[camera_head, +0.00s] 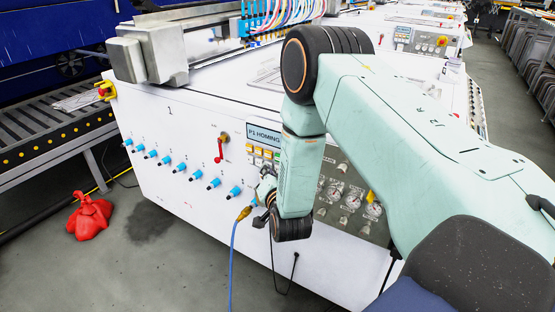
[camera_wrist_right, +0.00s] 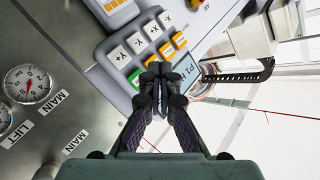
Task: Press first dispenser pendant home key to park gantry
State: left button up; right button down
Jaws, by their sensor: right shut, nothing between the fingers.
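The grey dispenser pendant (camera_head: 250,152) is on the white machine's front; its display (camera_head: 264,134) reads "P1 HOMING". In the right wrist view the pendant (camera_wrist_right: 112,62) has white axis keys (camera_wrist_right: 137,42), orange keys (camera_wrist_right: 167,50) and a green key (camera_wrist_right: 134,77). My right gripper (camera_head: 265,184) is shut and empty. In the right wrist view its fingertips (camera_wrist_right: 160,70) lie over the key rows beside the display (camera_wrist_right: 187,67) and hide part of them. I cannot tell whether they touch a key. My left gripper is not in view.
Gauges (camera_head: 352,200) and knobs sit right of the pendant, partly behind my right arm. A red lever (camera_head: 219,150) and blue fittings (camera_head: 208,183) line the front panel at left. A blue hose (camera_head: 232,265) hangs below. A red object (camera_head: 89,215) lies on the floor.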

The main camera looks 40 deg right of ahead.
jog(key=shift+s+a, duration=0.3)
jog(key=shift+a, duration=0.35)
jog(key=shift+s+a, duration=0.25)
jog(key=shift+a, duration=0.4)
jog(key=s+a+f+n+g+y, duration=0.2)
jog(key=s+a+f+n+g, duration=0.1)
jog(key=s+f, duration=0.35)
jog(key=s+a+f+n+g+y, duration=0.2)
jog(key=s+a+f+n+g, duration=0.15)
jog(key=s+f, duration=0.3)
jog(key=s+a+f+n+g, duration=0.1)
jog(key=s+g, duration=0.2)
jog(key=s, duration=0.5)
jog(key=s+a+f+n+g+y, duration=0.1)
jog(key=s+a+f+n+g, duration=0.1)
jog(key=s, duration=0.7)
jog(key=s+a+f+n+g+y, duration=0.1)
jog(key=s+a+f+n+g, duration=0.1)
jog(key=s, duration=0.6)
jog(key=shift+s+g, duration=0.35)
jog(key=shift+g, duration=0.5)
